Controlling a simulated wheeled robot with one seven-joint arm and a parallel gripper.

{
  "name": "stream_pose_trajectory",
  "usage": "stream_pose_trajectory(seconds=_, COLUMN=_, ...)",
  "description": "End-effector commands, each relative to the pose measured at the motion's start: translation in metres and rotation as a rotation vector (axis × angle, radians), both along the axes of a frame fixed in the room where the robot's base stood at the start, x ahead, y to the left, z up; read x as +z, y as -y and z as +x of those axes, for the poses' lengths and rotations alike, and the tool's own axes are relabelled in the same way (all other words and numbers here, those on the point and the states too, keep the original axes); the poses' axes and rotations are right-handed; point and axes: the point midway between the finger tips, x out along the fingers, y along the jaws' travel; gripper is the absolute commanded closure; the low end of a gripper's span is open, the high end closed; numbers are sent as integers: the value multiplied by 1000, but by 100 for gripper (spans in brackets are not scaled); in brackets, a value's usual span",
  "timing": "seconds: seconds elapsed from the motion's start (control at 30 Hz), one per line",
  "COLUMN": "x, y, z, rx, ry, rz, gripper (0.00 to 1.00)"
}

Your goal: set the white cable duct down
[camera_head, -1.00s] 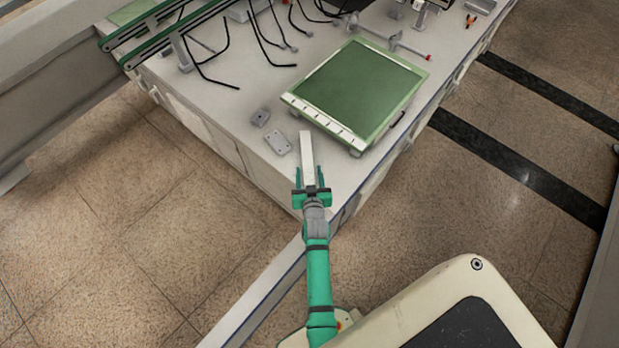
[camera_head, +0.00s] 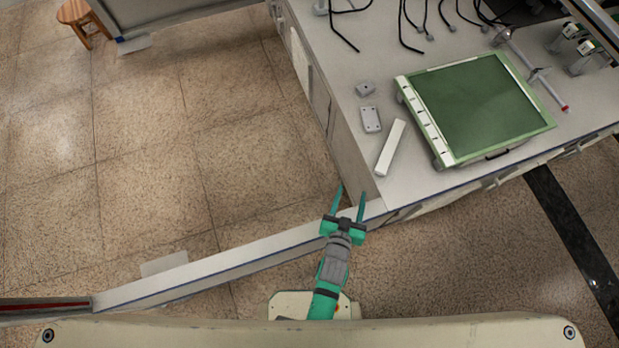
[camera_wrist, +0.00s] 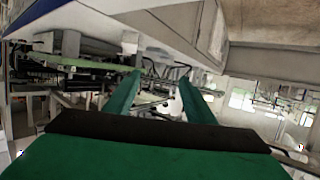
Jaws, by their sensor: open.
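The white cable duct (camera_head: 390,147) is a straight white bar lying on the pale worktop (camera_head: 405,196), near its left front corner. It lies just left of the green-framed panel and is apart from my gripper. My gripper (camera_head: 349,188) has green fingers spread apart with nothing between them. It is below and left of the duct in the head view, by the worktop's corner. In the wrist view, the two green fingers (camera_wrist: 158,82) are apart and empty, and the duct is not seen there.
A green panel (camera_head: 485,105) with a light frame stands on the worktop. Two small grey boxes, one (camera_head: 371,119) beside the duct and one (camera_head: 365,88) behind it, lie on the worktop. Black cables hang at the back. A white rail (camera_head: 200,272) runs left from the corner. A wooden stool (camera_head: 82,18) stands far left.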

Motion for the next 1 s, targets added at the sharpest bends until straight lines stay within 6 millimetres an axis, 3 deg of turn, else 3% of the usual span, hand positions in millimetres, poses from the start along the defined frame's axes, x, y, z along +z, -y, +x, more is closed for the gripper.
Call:
stream_pose_trajectory(seconds=0.03, x=8, y=-16, z=-20, rx=25, ry=-1, rz=-2, gripper=50)
stream_pose_trajectory(seconds=0.2, x=45, y=-57, z=-71, rx=98, ry=16, rz=-6, gripper=50)
stream_pose_trajectory(seconds=0.5, x=130, y=-109, z=-148, rx=222, ry=52, rz=0, gripper=50)
stream_pose_trajectory(seconds=0.73, x=182, y=-127, z=-178, rx=283, ry=72, rz=7, gripper=50)
stream_pose_trajectory(seconds=0.8, x=190, y=-130, z=-182, rx=290, ry=77, rz=10, gripper=47)
stream_pose_trajectory(seconds=1.0, x=195, y=-131, z=-184, rx=296, ry=80, rz=10, gripper=49)
